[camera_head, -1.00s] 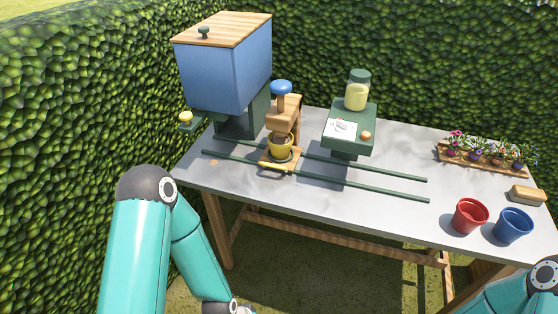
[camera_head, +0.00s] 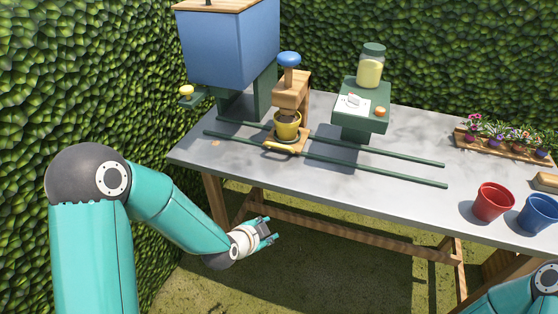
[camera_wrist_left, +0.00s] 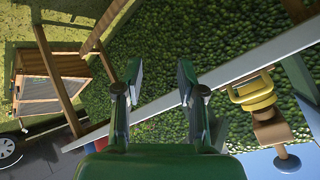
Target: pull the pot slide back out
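The pot slide (camera_head: 287,146) is a small wooden carriage on two green rails (camera_head: 380,169) on the grey table. A yellow pot (camera_head: 287,124) with dark soil stands on it, beneath a wooden press with a blue knob (camera_head: 289,60). My left gripper (camera_head: 268,232) is open and empty, below and in front of the table's front edge, apart from the slide. In the left wrist view its two fingers (camera_wrist_left: 160,82) are spread, and the yellow pot (camera_wrist_left: 256,90) shows to the right. My right gripper is out of view; only part of that arm shows.
A blue hopper (camera_head: 228,55) stands at the back left. A green stand (camera_head: 362,118) with a jar (camera_head: 371,66) stands behind the rails. Red (camera_head: 493,202) and blue (camera_head: 538,213) pots and a flower tray (camera_head: 505,150) are at the right. The rails right of the slide are clear.

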